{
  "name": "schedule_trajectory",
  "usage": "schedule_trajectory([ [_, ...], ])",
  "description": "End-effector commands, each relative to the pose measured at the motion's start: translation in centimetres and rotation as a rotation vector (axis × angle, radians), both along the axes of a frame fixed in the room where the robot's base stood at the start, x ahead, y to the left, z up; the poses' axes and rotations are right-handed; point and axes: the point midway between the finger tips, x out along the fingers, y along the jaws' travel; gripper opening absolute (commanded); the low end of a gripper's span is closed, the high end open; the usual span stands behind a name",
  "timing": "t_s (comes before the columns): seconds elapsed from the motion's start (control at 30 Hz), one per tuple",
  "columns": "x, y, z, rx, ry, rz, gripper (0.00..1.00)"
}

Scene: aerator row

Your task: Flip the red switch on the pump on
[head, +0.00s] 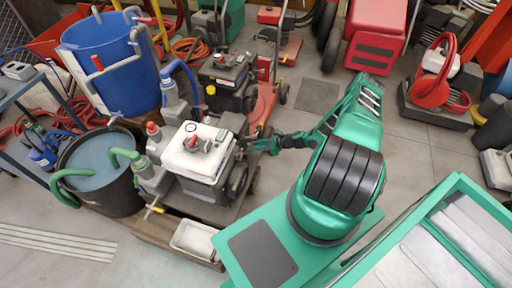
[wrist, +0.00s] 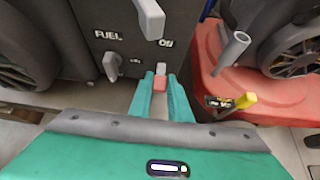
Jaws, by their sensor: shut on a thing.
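The pump (head: 198,158) has a white tank on top and dark sides, and stands left of my gripper (head: 264,145) in the head view. In the wrist view its dark panel (wrist: 85,15) carries a FUEL label and a partly hidden label that seems to read Off. The red switch (wrist: 160,82) sits low on this panel, with a pale grey part just above it. My gripper (wrist: 163,88) has its teal fingers on both sides of the red switch and is shut on it. The head view does not show the switch.
A grey fuel lever (wrist: 112,66) is left of my fingers, and a larger grey lever (wrist: 150,18) is above. A red machine (wrist: 215,75) with a yellow-tipped part stands close on the right.

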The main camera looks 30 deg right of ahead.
Motion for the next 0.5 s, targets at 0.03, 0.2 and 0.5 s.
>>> schedule_trajectory([
  [0.03, 0.5, -0.2, 0.5, -0.023, 0.015, -0.001, 0.0],
  [0.2, 0.6, -0.1, 1.1, -0.09, 0.097, 0.001, 0.0],
  [0.5, 0.8, 0.1, 1.7, -0.191, 0.225, -0.002, 0.0],
])
